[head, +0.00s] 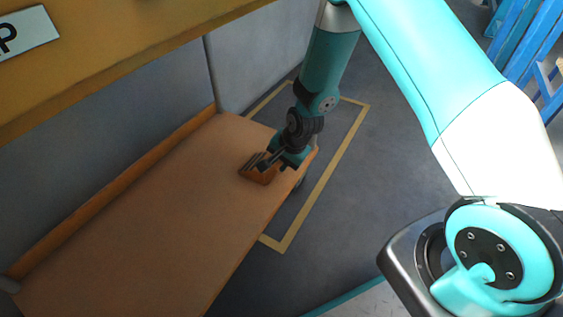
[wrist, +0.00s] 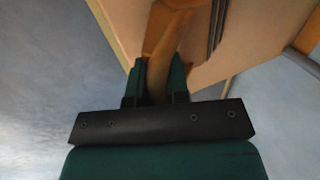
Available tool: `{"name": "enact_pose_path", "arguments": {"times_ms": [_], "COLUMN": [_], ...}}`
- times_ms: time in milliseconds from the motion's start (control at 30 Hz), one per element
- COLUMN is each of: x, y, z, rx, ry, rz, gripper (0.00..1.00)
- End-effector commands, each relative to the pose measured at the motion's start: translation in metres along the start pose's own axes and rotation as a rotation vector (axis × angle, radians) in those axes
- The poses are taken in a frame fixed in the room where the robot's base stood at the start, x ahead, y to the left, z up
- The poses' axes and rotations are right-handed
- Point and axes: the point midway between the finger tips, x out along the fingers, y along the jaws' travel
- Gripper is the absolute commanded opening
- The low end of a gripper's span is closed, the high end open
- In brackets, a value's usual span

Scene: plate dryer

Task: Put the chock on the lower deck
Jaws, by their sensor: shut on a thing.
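The chock (head: 259,177) is a small orange-brown block at the far right end of the lower deck (head: 150,205), a long orange-brown board. My gripper (head: 268,164) is shut on the chock. In the wrist view the chock (wrist: 162,47) shows between the two dark green fingers (wrist: 160,78), with the board's pale surface beyond it. The chock appears over or against the deck near its outer edge; I cannot tell whether it touches the surface. My fingers partly hide it.
A yellow-brown upper deck (head: 110,62) with a white lettered sign (head: 22,34) overhangs at the upper left. Grey panels back the lower deck, with a raised strip (head: 130,190) along its rear. Most of the deck is bare. Yellow floor lines (head: 325,180) lie beyond its edge.

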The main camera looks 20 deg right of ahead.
Motion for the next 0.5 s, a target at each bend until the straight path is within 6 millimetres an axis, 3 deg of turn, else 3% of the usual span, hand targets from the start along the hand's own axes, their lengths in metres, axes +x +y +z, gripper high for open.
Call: {"name": "enact_pose_path", "arguments": {"times_ms": [33,133,500], "x": [0.0016,0.001,-0.0072], "y": [0.0007,0.0005,-0.0014], "z": [0.0,0.0,-0.0002], "rx": [0.0,0.0,0.0], "ry": [0.0,0.0,0.0], "rz": [0.0,0.0,0.0], "gripper": [0.18,0.41,0.42]}}
